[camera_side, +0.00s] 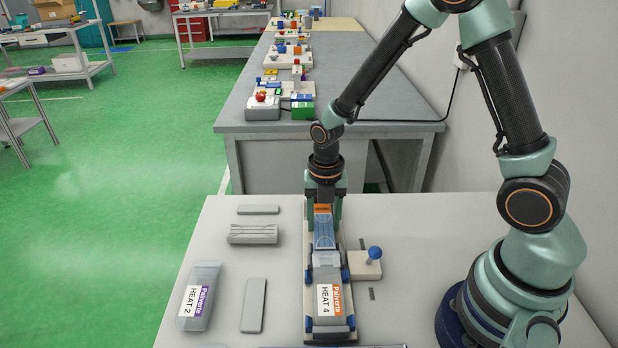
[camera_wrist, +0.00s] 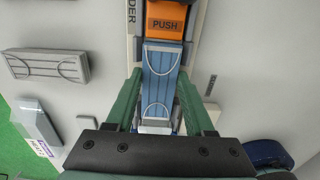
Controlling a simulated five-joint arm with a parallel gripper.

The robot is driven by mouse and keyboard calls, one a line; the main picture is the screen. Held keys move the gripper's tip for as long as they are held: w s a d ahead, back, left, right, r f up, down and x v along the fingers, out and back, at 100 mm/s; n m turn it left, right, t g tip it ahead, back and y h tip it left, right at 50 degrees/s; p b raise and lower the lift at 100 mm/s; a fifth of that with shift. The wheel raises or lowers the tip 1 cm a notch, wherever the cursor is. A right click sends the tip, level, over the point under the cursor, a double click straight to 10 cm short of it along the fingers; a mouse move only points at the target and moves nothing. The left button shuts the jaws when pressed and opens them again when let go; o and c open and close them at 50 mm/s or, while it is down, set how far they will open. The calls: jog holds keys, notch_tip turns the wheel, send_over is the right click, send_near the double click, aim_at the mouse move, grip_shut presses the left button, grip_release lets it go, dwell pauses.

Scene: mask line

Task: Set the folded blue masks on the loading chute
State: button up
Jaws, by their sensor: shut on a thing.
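The folded blue masks (camera_side: 323,232) lie lengthwise along the loading chute (camera_side: 310,300), between the orange block at its far end and the grey part labelled HEAT 4. In the wrist view the masks (camera_wrist: 160,85) show a blue top with curved pale lines, lined up with the chute. My gripper (camera_wrist: 160,75) is shut on them, one green finger along each long side. In the side view my gripper (camera_side: 324,208) points down over the chute's far half. I cannot tell whether the masks touch the chute floor.
An orange PUSH block (camera_wrist: 165,22) sits just beyond the masks. A blue-knobbed lever (camera_side: 375,254) stands right of the chute. A grey folded stack (camera_side: 253,234), grey bars (camera_side: 254,305) and a HEAT 2 pack (camera_side: 198,297) lie left. Bare table separates them from the chute.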

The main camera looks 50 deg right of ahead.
jog(key=shift+f, duration=0.2)
dwell(0.6)
jog(key=o, duration=1.4)
jog(key=shift+c, duration=0.2)
jog(key=shift+r, duration=0.1)
jog(key=shift+r, duration=0.9)
jog(key=shift+r, duration=0.15)
jog(key=shift+r, duration=2.9)
